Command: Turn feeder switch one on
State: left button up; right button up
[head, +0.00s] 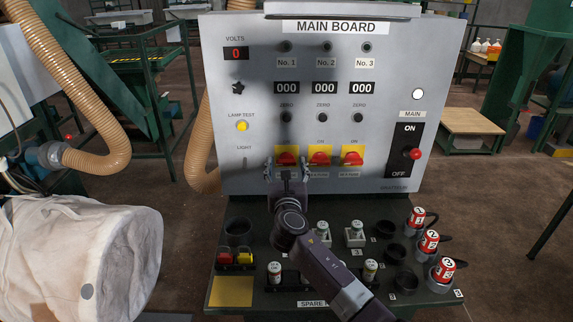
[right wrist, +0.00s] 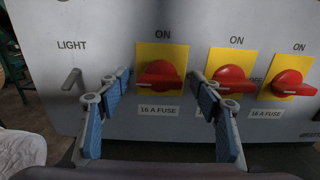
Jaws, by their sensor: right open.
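The MAIN BOARD (head: 310,90) is a grey panel. Feeder switch one (head: 287,158) is the leftmost of three red rotary knobs on yellow plates. In the right wrist view its red knob (right wrist: 160,76) lies roughly crosswise, under the word ON and above a 16 A FUSE label. My right gripper (head: 286,170) is open in front of it. In the right wrist view the blue-padded fingers of the right gripper (right wrist: 160,95) stand on either side of the knob, with no clear contact. My left gripper is not in view.
Switches two (head: 319,158) and three (head: 352,158) sit close to the right. A LIGHT lever (right wrist: 72,79) is to the left. The MAIN switch (head: 413,154) is at the far right. A shelf with fuses and numbered red cans (head: 428,240) juts out below. A white bulk bag (head: 85,255) hangs at left.

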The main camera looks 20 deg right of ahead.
jog(key=shift+w+r, duration=0.1)
jog(key=c, duration=1.1)
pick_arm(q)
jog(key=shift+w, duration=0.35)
pick_arm(e)
jog(key=shift+c, duration=0.3)
